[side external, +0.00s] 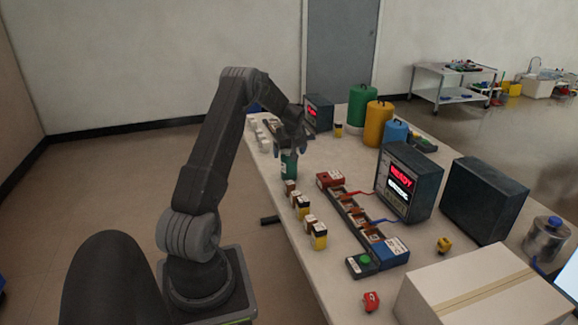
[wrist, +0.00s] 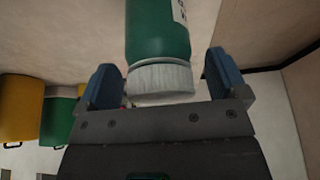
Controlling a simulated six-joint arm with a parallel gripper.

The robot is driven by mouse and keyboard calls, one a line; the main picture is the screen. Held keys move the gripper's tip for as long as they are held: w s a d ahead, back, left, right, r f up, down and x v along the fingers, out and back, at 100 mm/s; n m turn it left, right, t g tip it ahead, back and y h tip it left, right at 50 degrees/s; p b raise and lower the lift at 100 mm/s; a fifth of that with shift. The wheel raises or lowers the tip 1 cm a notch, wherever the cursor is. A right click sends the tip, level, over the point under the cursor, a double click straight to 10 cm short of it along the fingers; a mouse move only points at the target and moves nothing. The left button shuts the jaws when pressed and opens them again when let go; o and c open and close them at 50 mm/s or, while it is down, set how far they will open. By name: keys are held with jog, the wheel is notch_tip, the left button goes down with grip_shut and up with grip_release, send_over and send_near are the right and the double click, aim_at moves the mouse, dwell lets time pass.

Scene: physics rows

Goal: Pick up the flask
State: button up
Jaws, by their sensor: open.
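The flask, a dark green cylinder with a pale label (side external: 289,166), stands upright near the left edge of the table. In the wrist view the green flask (wrist: 157,35) has a ribbed grey-white cap. My gripper (side external: 291,149) is over the flask's top. In the wrist view my gripper (wrist: 163,80) is open, with one blue finger on each side of the flask's cap. A gap shows between the cap and each finger. The side view hides the cap behind my gripper.
Small yellow-and-black boxes (side external: 302,207) stand in front of the flask. A row of trays (side external: 357,218) and a lit display unit (side external: 408,182) are to the right. Green (side external: 362,107) and yellow (side external: 378,124) canisters stand behind. A cardboard box (side external: 482,290) fills the near right.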

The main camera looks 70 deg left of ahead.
jog(key=shift+c, duration=0.3)
jog(key=c, duration=1.4)
jog(key=shift+r, duration=0.15)
notch_tip(320, 180, up, 10)
jog(key=shift+f, duration=0.1)
